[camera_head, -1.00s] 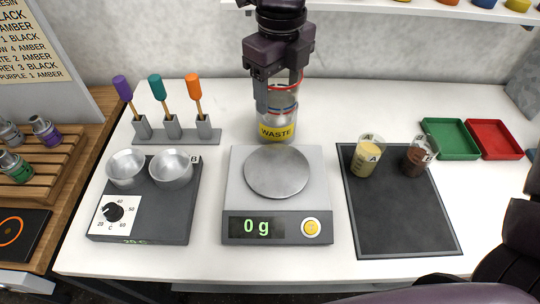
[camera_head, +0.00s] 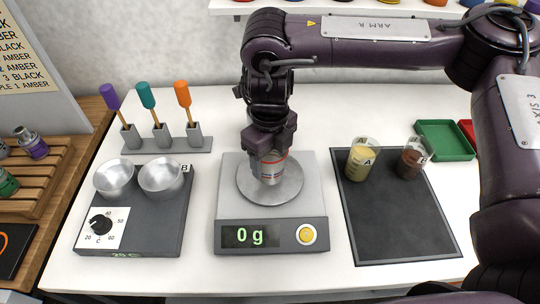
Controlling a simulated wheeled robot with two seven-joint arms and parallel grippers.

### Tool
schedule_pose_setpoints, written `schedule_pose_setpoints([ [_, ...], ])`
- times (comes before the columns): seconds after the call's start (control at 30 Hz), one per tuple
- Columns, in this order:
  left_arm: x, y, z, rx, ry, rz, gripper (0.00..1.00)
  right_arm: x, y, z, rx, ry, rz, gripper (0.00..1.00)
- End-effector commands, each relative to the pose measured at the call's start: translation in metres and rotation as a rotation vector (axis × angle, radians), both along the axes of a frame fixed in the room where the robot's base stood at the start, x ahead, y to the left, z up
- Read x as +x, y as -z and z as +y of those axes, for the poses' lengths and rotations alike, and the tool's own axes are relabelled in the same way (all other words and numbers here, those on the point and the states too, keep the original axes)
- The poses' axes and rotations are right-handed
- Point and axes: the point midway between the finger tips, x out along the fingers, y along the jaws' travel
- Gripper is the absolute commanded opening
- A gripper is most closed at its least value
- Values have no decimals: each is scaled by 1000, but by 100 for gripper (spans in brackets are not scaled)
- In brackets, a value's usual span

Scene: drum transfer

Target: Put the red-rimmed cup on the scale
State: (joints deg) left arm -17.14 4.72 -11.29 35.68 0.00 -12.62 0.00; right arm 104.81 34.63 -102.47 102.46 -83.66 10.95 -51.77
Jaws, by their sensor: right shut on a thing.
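The red-rimmed cup (camera_head: 271,174) is a small clear cup held upright in my right gripper (camera_head: 269,160), whose fingers are shut on it. The gripper points down and hides much of the cup. The cup is over the round metal plate of the scale (camera_head: 232,207), near its middle. I cannot tell whether its base touches the plate. The scale's display reads 0 g, with a yellow button beside it. My left gripper is not in view.
A dark mat (camera_head: 400,225) at right bears a cup of pale yellow stuff (camera_head: 360,160) and a cup of dark stuff (camera_head: 411,162). A hotplate (camera_head: 150,220) with two metal bowls stands at left. A rack (camera_head: 165,143) holds three coloured-handled tools. My right arm crosses above the back right.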

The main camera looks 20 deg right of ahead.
Motion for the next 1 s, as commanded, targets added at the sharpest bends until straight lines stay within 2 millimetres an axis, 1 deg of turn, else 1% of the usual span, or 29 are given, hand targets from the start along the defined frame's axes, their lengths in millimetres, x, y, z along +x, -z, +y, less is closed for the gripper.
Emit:
schedule_pose_setpoints([
  [0.2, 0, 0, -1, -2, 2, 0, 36, 0, 0, 0, 0, 0, -1, 42],
  [0.33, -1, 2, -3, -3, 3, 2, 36, 0, 4, 0, 0, 0, -1, 42],
  [0.37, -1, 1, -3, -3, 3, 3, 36, 0, 3, 0, 0, 0, -1, 67],
  [0.5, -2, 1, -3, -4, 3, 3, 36, 0, 2, 0, 0, 0, -1, 85],
  [0.8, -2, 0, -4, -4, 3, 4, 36, 0, 0, 0, 0, 0, -1, 85],
  [0.9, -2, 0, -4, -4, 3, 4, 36, 1, -7, 0, 1, -1, -3, 85],
  [1.0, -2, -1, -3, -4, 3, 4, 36, 2, -23, 0, 0, -1, -7, 85],
])
